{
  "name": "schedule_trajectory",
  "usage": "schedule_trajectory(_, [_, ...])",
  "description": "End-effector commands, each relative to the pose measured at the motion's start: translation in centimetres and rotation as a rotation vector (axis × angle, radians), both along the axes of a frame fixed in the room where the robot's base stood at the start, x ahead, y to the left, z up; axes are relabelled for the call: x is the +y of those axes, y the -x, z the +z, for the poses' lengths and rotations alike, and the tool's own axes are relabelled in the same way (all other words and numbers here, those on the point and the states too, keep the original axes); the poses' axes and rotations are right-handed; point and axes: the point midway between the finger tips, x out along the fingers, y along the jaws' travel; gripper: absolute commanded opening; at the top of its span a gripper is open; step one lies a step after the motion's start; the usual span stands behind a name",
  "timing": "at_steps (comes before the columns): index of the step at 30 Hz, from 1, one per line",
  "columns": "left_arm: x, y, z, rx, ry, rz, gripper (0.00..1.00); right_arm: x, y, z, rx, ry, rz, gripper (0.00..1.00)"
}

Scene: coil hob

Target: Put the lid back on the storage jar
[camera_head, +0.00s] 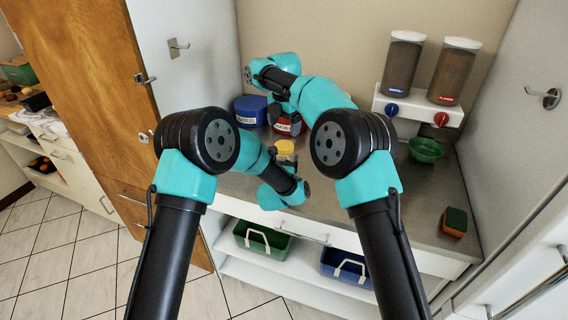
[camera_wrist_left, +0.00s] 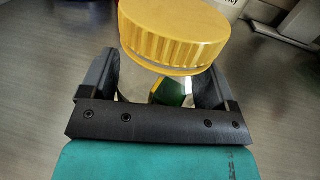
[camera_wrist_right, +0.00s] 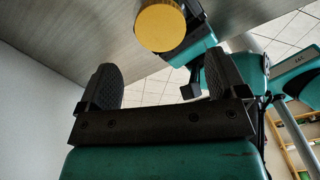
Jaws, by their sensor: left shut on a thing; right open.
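The storage jar (camera_wrist_left: 134,84) is clear and stands between the fingers of my left gripper (camera_wrist_left: 155,78), which is shut on its body. A ribbed yellow lid (camera_wrist_left: 172,38) sits over the jar's mouth in the left wrist view; I cannot tell how firmly it is seated. The yellow lid (camera_head: 285,147) also shows mid-counter in the head view, where my left arm hides most of the jar. My right gripper (camera_wrist_right: 163,72) is open and empty. The lid's round top (camera_wrist_right: 160,27) shows ahead of its fingers, apart from them.
A blue container (camera_head: 250,110) and a red container (camera_head: 288,126) stand behind the jar. A sponge (camera_head: 454,221) lies at the right front. The counter (camera_head: 400,205) is clear between.

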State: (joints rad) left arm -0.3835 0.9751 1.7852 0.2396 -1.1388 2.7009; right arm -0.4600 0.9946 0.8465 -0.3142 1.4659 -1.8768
Motion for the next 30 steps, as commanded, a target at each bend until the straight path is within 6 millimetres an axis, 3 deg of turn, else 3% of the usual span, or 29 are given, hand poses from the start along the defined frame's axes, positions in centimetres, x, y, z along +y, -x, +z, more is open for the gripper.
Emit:
schedule_trajectory(16, [0.0, 0.0, 0.0, -0.001, 0.0, 0.0, 0.15, 0.0, 0.0, -6.6, 0.002, 0.001, -0.001, 0.91])
schedule_trajectory(30, [0.0, 0.0, 0.0, -0.001, 0.0, 0.0, 0.15, 0.0, 0.0, -7.6, 0.0, 0.0, -0.001, 0.88])
